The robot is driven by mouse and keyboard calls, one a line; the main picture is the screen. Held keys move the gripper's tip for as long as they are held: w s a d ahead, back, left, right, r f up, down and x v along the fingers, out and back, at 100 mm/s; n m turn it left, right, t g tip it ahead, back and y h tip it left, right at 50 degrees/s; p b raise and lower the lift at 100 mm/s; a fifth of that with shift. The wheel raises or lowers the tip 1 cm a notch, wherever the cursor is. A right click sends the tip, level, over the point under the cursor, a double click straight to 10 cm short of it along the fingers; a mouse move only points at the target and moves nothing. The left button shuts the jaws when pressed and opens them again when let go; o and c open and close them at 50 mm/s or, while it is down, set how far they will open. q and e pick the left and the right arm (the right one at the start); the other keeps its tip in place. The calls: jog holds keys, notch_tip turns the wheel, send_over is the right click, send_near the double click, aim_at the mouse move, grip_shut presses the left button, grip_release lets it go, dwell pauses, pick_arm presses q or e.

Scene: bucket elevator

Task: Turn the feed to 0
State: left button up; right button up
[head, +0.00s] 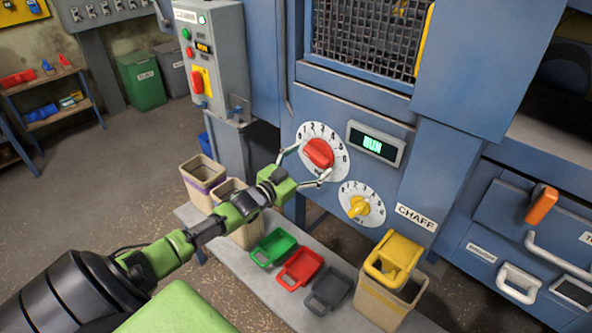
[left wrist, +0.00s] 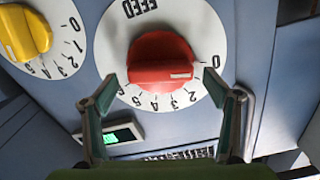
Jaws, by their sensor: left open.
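The red feed knob (head: 318,153) sits on a round white numbered dial on the blue machine panel. In the left wrist view the red knob (left wrist: 163,60) shows close up, with FEED upside down above it. A pale mark is on its lower right face; I cannot tell exactly which number it points to. My left gripper (head: 304,168) is open in front of the dial, its fingers on either side of the knob. In the left wrist view my left gripper (left wrist: 160,88) has its fingertips spread wider than the knob, apparently clear of it. My right gripper is not in view.
A yellow knob (head: 358,207) on a smaller dial is below right. A green display (head: 376,144) reads RUN. Below stand green (head: 273,248), red (head: 300,267) and grey scoops, and a bin with a yellow top (head: 393,258). A control box (head: 212,60) is at the left.

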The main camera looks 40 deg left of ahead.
pick_arm(q)
jog(key=s, duration=1.1)
jog(key=shift+a, duration=0.45)
jog(key=shift+s, duration=0.1)
